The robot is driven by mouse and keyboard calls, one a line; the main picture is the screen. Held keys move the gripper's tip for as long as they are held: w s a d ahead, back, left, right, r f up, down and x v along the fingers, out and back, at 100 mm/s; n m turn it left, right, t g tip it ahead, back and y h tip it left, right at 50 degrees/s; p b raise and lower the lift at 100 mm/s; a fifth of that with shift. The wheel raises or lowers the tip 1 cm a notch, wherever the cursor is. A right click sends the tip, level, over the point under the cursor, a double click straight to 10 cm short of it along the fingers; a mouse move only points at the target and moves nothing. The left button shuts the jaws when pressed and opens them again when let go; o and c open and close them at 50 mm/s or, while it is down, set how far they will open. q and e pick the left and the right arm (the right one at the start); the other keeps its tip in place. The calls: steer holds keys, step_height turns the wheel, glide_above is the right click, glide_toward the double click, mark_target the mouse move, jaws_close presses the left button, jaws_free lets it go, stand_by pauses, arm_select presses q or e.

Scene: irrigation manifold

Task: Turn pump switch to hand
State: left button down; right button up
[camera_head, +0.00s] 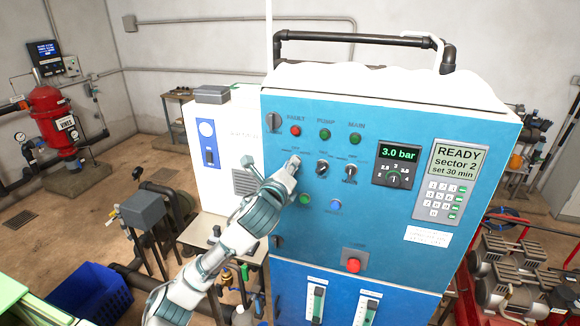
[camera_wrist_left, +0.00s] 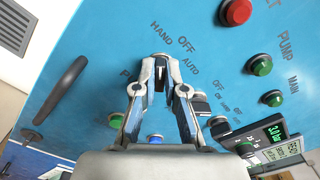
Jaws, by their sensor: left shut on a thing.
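The blue control panel (camera_head: 330,240) fills the middle of the head view. My left gripper (camera_head: 292,166) reaches up to its left part, and its fingers hide the pump switch there. In the left wrist view the pump switch (camera_wrist_left: 160,74), a small dark knob, sits between the fingertips of my left gripper (camera_wrist_left: 160,66). The fingers are shut on its sides. The labels HAND, OFF and AUTO are printed around it. I cannot tell for sure which label the knob points to. My right gripper is not in view.
Close right of the gripper are other selector knobs (camera_head: 322,168). A green button (camera_head: 305,199) and a blue button (camera_head: 336,205) lie below. Indicator lamps (camera_head: 325,134) are above. A red stop button (camera_head: 353,265) sits lower. A black handle (camera_wrist_left: 62,88) stands out at the panel's left.

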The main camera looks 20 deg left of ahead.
arm_select(q)
steer(key=shift+f, duration=0.15)
steer(key=c, duration=1.2)
jaws_free()
steer(key=shift+c, duration=0.2)
steer(key=shift+w+a, duration=0.1)
steer(key=shift+w, duration=0.1)
steer(key=s, duration=1.2)
steer(key=shift+a, duration=0.25)
